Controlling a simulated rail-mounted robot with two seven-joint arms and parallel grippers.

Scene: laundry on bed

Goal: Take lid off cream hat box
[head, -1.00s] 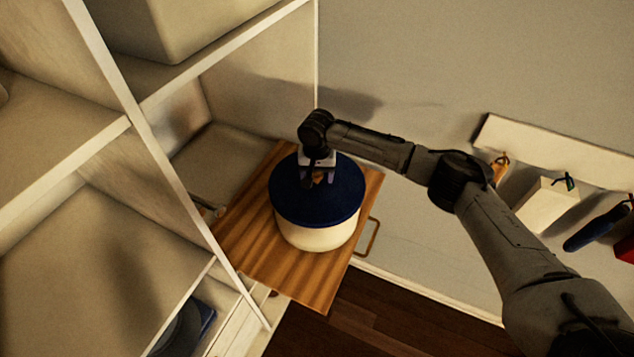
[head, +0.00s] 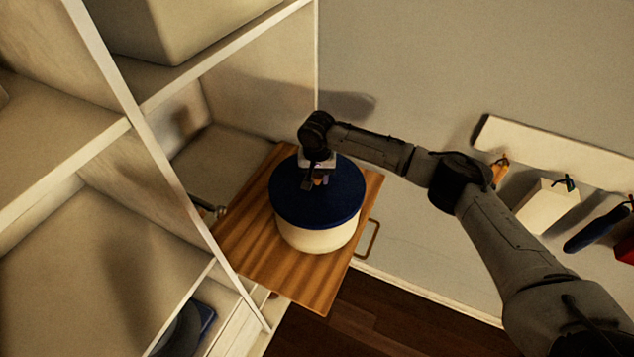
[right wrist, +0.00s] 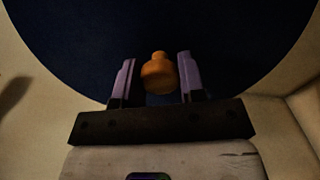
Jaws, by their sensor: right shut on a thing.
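The cream hat box (head: 310,238) stands upright on a wooden board. Its round dark blue lid (head: 325,208) sits on top and also fills much of the right wrist view (right wrist: 220,40). A small orange knob (right wrist: 158,74) is at the lid's middle. My right gripper (head: 318,182) points down over the lid and is shut on the knob. In the right wrist view its two purple-grey fingers (right wrist: 156,76) stand on either side of the knob. My left gripper is not in view.
The striped wooden board (head: 270,262) juts out beside white shelving (head: 170,150). A small metallic piece (head: 219,211) shows at the board's left edge. A rail with hooks (head: 560,150) holds several hanging things at right. Dark floor (head: 380,320) lies below.

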